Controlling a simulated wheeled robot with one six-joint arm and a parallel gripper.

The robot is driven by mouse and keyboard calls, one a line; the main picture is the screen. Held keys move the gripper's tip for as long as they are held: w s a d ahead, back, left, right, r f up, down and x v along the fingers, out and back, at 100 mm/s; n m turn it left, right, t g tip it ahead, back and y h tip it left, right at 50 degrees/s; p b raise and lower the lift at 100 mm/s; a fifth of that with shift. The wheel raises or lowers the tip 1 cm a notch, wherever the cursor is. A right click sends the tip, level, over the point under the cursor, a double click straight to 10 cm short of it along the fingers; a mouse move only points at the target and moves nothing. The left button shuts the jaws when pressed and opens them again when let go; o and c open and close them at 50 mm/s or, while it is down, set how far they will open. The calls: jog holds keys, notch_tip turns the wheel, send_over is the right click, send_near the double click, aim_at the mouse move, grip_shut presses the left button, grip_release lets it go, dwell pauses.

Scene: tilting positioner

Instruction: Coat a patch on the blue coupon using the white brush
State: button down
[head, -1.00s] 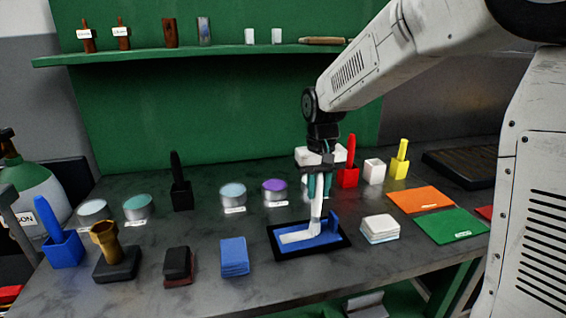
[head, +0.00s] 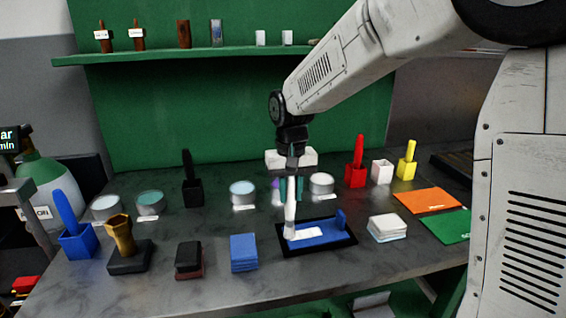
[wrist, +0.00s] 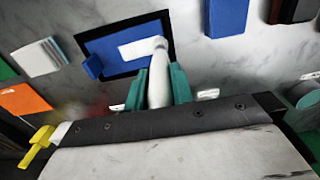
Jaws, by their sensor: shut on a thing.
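My gripper (head: 291,190) has its teal fingers shut on the handle of the white brush (head: 290,214), which points down. In the wrist view the brush (wrist: 158,78) stands between the fingers (wrist: 160,88). The blue coupon (head: 328,237) lies in a black-rimmed tray (head: 352,241) and has a raised blue tab at its right end. A white patch (head: 307,232) covers part of its left half. The brush tip is at the patch's left end, close to the coupon's left edge. In the wrist view the tip hides one end of the patch (wrist: 136,49); contact cannot be told.
A blue stack (head: 243,252) is left of the tray and a white stack (head: 387,228) is right of it. Several open cans stand behind, one (head: 242,193) left of the gripper. Red (head: 356,170) and yellow (head: 406,168) holders stand at the back right.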

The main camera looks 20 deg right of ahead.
jog(key=shift+a+r, duration=0.2)
jog(key=shift+r, duration=1.85)
jog(key=shift+a+r, duration=0.15)
jog(key=shift+r, duration=1.85)
